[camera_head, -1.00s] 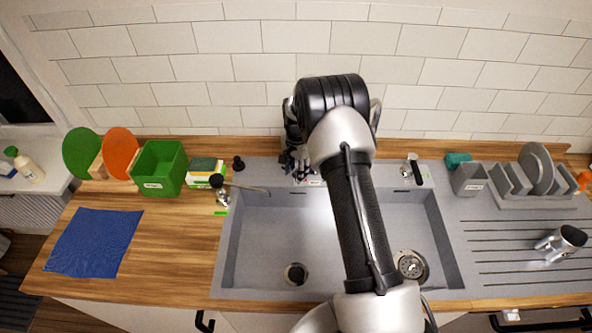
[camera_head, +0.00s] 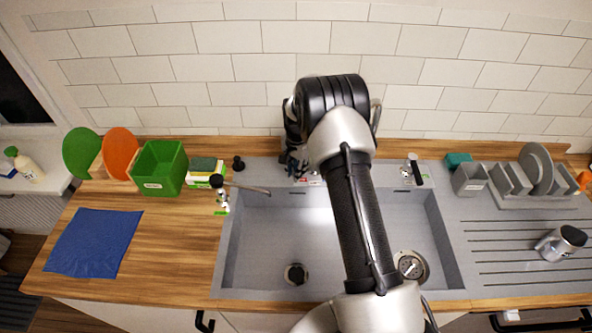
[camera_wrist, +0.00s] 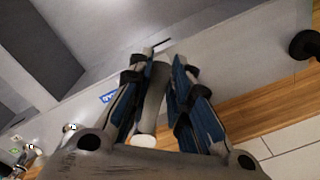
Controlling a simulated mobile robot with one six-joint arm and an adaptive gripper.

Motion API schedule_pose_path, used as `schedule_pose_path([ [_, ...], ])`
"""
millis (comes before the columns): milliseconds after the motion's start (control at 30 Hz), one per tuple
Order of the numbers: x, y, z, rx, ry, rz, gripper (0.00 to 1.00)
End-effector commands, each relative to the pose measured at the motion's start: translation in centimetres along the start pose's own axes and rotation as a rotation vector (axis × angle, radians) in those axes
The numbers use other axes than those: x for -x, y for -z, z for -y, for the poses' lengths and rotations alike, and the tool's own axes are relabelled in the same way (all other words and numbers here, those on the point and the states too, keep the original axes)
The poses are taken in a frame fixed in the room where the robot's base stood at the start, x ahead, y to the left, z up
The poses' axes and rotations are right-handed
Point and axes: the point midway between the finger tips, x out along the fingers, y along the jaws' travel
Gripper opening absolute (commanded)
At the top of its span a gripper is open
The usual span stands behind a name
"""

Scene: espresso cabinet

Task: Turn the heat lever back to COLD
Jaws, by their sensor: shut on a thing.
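In the wrist view my gripper (camera_wrist: 160,62) has its two blue-and-black fingers on either side of a grey rod-like lever (camera_wrist: 153,98) with a pale round end. I take it to be the heat lever; the fingers are shut on it. A small blue label (camera_wrist: 108,97) lies on the grey surface left of the fingers. In the head view my gripper (camera_head: 296,166) is at the sink's back rim, partly behind my arm. The lever cannot be made out there. A small red-marked label (camera_head: 312,183) shows beside the gripper; its words are too small to read.
The grey sink (camera_head: 290,235) lies below. A tap with a black knob (camera_head: 216,181) stands left, and a black-handled fitting (camera_head: 416,172) right. A green box (camera_head: 160,168) and sponges (camera_head: 205,166) are farther left. A drying rack (camera_head: 535,175) and metal pitcher (camera_head: 562,243) are right.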

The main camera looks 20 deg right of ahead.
Motion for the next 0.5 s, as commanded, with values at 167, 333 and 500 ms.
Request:
schedule_pose_path([
  [167, 0.0, 0.0, -0.1, 0.008, 0.0, 0.0, 0.0],
  [333, 0.0, 0.0, -0.6, 0.057, 0.0, 0.001, 0.0],
  [500, 0.0, 0.1, -1.7, 0.158, 0.0, 0.004, 0.0],
])
